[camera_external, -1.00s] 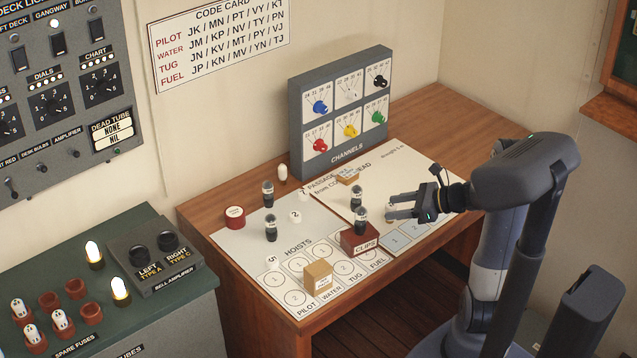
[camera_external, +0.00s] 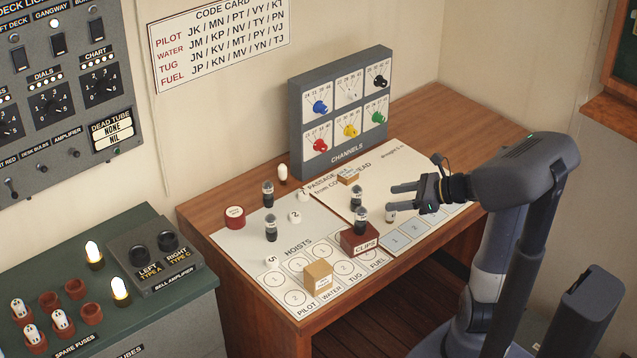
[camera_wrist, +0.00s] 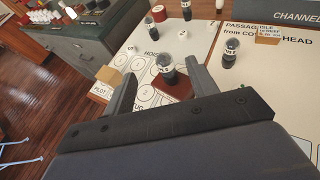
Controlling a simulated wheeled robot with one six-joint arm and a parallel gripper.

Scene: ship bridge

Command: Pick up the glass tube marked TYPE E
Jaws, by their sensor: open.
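Several glass tubes with dark bases and small labels stand upright on the desk. One pair is at the left, a rear tube (camera_external: 268,194) and a front tube (camera_external: 271,229); the other pair is in the middle, a rear tube (camera_external: 356,195) and a front tube (camera_external: 361,221). The labels are too small to read, so I cannot tell which is TYPE E. My gripper (camera_external: 391,197) is open and empty above the desk, right of the middle pair. In the wrist view, one tube (camera_wrist: 165,64) appears between the fingertips and another tube (camera_wrist: 231,52) to their right.
A tan box (camera_external: 318,277) is nearer the front edge. The grey CHANNELS panel (camera_external: 293,110) stands behind. Small white pieces lie around. Lit bulbs (camera_external: 94,255) stand on the left cabinet.

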